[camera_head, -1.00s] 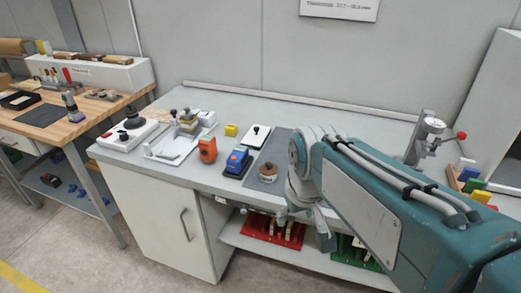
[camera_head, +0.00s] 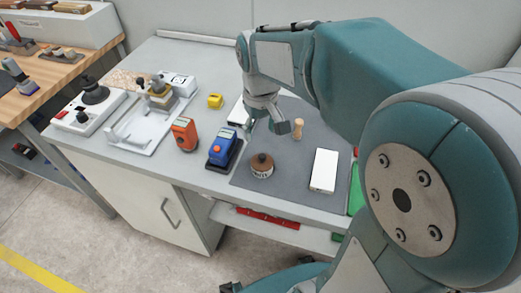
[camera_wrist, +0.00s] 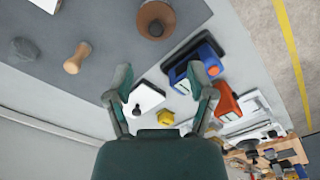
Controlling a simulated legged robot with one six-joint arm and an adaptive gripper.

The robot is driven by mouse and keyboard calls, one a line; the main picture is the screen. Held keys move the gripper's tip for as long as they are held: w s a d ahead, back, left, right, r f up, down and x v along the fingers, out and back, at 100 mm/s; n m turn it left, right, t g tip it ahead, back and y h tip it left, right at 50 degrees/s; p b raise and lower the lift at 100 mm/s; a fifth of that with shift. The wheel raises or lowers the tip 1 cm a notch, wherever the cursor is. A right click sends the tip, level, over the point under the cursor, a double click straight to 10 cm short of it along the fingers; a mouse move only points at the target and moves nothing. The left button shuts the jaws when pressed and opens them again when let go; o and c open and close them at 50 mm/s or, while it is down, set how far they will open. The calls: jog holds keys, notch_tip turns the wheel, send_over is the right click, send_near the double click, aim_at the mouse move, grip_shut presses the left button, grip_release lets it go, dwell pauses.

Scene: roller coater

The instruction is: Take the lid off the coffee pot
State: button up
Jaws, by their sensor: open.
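I see no plain coffee pot.
A blue device (camera_head: 222,147) and an orange device (camera_head: 184,133) stand left of the pot. A wooden knob (camera_head: 298,128) and a white block (camera_head: 324,170) are to its right. A white coater (camera_head: 140,122) and yellow block (camera_head: 215,101) sit farther left.

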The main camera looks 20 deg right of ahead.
send_over(262, 155)
jog(key=a, duration=0.1)
jog(key=f, duration=0.4)
jog(key=shift+s+f, duration=0.1)
jog(key=shift+s, duration=0.15)
jog(key=f, duration=0.3)
jog(key=d+f, duration=0.1)
jog(key=f, duration=0.1)
jog(key=shift+w+d, duration=0.1)
jog(key=shift+w, duration=0.15)
jog(key=shift+f, duration=0.45)
jog(key=c, duration=0.8)
